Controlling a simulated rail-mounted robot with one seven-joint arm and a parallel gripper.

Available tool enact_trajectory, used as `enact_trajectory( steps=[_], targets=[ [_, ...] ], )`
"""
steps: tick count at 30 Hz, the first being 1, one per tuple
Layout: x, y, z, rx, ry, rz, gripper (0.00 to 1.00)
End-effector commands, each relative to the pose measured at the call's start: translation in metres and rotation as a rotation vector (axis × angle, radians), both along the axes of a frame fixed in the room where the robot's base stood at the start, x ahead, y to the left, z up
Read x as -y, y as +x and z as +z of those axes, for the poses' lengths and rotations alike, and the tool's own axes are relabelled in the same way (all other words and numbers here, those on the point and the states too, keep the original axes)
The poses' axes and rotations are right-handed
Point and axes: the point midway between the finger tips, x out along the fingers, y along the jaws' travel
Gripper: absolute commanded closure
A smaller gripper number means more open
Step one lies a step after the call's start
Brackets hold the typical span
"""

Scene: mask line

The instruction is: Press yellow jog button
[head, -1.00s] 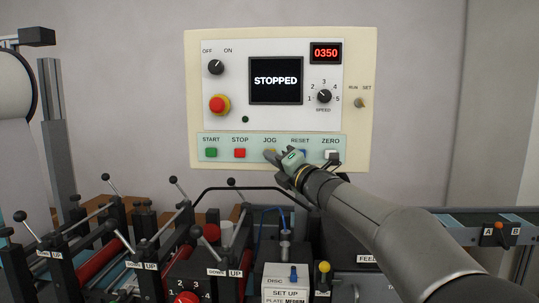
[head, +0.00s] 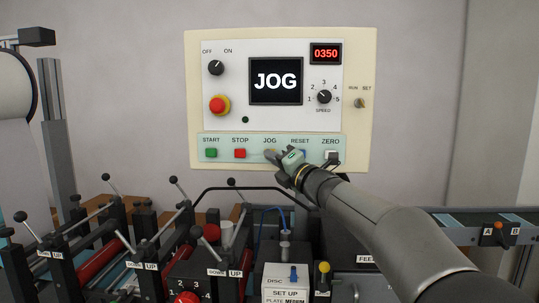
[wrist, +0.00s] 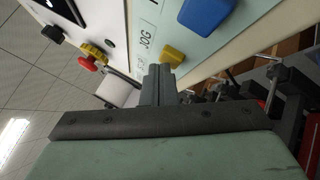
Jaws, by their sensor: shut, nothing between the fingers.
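The yellow jog button (wrist: 173,54) shows in the wrist view under its JOG label. My gripper (wrist: 158,72) is shut, and its fingertips are at the button's edge, seemingly touching it. In the head view my gripper (head: 275,154) covers most of the jog button's place, below the JOG label. The panel screen (head: 275,81) reads JOG.
The control panel (head: 360,60) hangs on the wall. The green start button (head: 211,153) and red stop button (head: 240,153) are to the left. The blue reset button (wrist: 208,16) is close beside my fingers. Levers and rollers fill the machine below.

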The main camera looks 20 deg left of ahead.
Motion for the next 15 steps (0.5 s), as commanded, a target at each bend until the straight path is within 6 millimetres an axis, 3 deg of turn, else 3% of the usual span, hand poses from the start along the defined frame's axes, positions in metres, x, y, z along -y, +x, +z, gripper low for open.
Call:
enact_trajectory(
  steps=[15],
  targets=[
    [0.0014, -0.0037, -0.0018, 0.001, 0.000, -0.001, 1.00]
  ],
)
